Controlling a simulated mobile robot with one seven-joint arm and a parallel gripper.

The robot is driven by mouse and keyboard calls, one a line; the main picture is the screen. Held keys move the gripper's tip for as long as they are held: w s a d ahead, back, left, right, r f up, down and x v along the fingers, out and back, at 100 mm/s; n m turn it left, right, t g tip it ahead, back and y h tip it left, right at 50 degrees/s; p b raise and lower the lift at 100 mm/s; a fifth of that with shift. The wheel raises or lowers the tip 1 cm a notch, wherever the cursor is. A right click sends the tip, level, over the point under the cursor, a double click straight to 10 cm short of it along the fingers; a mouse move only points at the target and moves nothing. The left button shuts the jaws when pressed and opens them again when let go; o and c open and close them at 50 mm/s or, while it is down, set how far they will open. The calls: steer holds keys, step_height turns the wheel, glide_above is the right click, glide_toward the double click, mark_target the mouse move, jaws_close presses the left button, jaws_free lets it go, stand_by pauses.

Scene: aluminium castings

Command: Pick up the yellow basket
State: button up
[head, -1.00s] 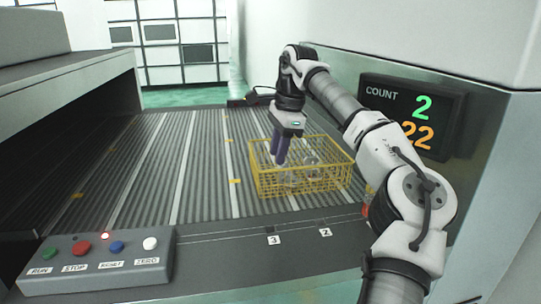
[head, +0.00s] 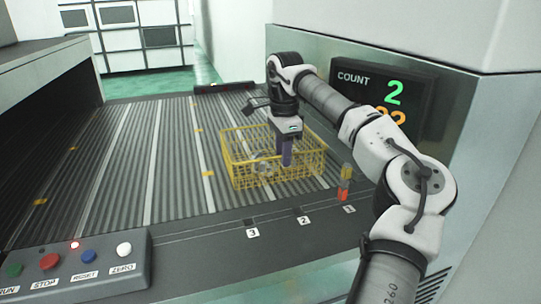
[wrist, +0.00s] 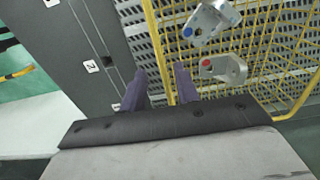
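The yellow basket (head: 308,167) is a wire basket standing on the ribbed conveyor, right of centre in the head view. It holds metal castings (head: 262,166); the wrist view shows one with a blue dot (wrist: 207,20) and one with a red dot (wrist: 226,68). My gripper (head: 287,160) points down at the basket's near side. In the wrist view its two purple fingers (wrist: 160,70) are apart, with the basket's yellow wall wire (wrist: 152,32) running between them. The fingers look clear of the wire, though exact contact and depth are hard to tell.
A button box (head: 75,265) stands at the front left. A count display (head: 385,95) is on the wall behind my arm. A small red and yellow post (head: 345,182) stands just right of the basket. The conveyor left of the basket (head: 120,160) is clear.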

steer(key=shift+w+f+p, duration=0.15)
steer(key=shift+f+p, duration=0.2)
steer(key=shift+f, duration=0.75)
steer(key=shift+w+f+p, duration=0.15)
steer(key=shift+f+p, duration=0.2)
steer(key=shift+f, duration=0.7)
steer(key=shift+c, duration=0.4)
jaws_close()
steer(key=shift+r, duration=0.1)
